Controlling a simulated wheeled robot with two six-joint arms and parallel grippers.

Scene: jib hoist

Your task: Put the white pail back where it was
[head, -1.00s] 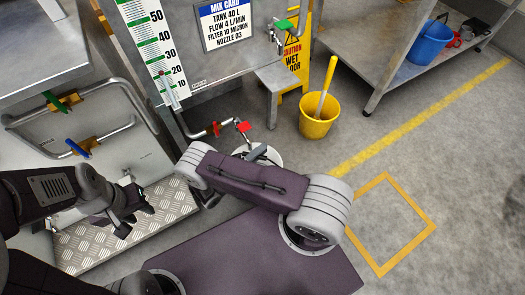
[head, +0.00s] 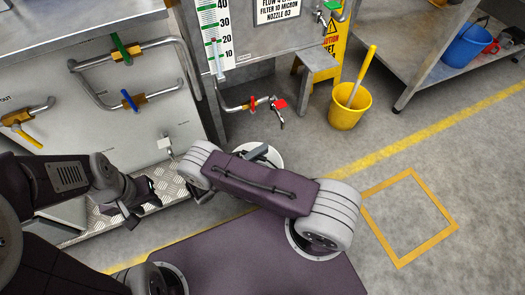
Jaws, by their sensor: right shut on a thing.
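The white pail (head: 269,156) shows only as part of its round rim, beyond my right forearm; most of it is hidden. My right gripper (head: 257,153) is at that rim, shut on the pail, with its fingers largely hidden. My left gripper (head: 146,212) is at the left, above the tread-plate step; it looks open and empty. A yellow square outline (head: 374,227) is marked on the floor at the right, and it is empty.
A yellow bucket (head: 346,112) with a handle stands by a wet-floor sign (head: 334,36). A pipe with a red-handled tap (head: 279,104) sticks out beyond the pail. Valve pipes (head: 125,101) are on the left panel. A shelf holds a blue bucket (head: 466,48). Floor at right is clear.

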